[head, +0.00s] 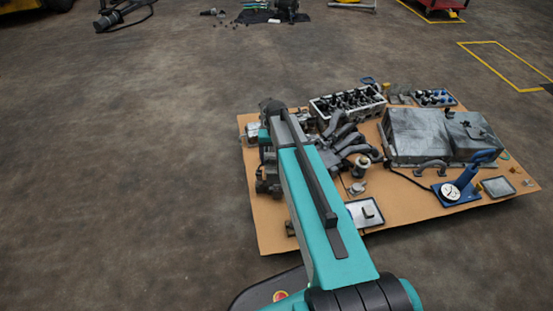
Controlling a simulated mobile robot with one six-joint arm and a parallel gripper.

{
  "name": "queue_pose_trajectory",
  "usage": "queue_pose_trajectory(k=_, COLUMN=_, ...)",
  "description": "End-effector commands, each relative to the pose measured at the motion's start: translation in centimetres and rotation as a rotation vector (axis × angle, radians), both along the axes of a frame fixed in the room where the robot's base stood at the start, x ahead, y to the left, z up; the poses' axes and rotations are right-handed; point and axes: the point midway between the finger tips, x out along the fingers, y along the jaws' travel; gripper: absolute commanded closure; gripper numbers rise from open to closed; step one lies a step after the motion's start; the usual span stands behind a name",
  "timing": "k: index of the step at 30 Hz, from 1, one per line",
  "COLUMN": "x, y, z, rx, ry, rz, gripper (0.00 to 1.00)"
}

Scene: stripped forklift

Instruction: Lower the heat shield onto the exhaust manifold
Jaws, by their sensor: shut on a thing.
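The exhaust manifold (343,138) appears to be the cluster of curved grey pipes in the middle of the brown sheet, just right of my arm. My arm's teal link hides part of the area to its left. My gripper's fingertips are hidden behind my arm, so what is between them does not show. Dark wrist parts of mine seem to show at the left edge of the link. I cannot make out the heat shield for sure.
A cylinder head (347,103) stands behind the pipes. Large grey metal boxes (418,134) stand to the right. A blue tool with a dial (453,191) and a tray (365,213) lie nearer on the brown sheet (405,215).

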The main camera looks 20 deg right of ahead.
Motion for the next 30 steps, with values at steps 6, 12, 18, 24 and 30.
queue_pose_trajectory(k=6, x=0.0, y=0.0, z=-1.7, rx=0.0, ry=0.0, rz=0.0, gripper=0.52)
queue_pose_trajectory(k=12, x=0.0, y=0.0, z=-2.4, rx=0.0, ry=0.0, rz=0.001, gripper=0.52)
queue_pose_trajectory(k=18, x=0.0, y=0.1, z=-2.5, rx=0.0, ry=0.0, rz=0.001, gripper=0.52)
queue_pose_trajectory(k=24, x=0.0, y=0.1, z=-2.5, rx=0.0, ry=0.0, rz=0.001, gripper=0.52)
queue_pose_trajectory(k=30, x=0.0, y=0.1, z=-2.5, rx=0.0, ry=0.0, rz=0.001, gripper=0.52)
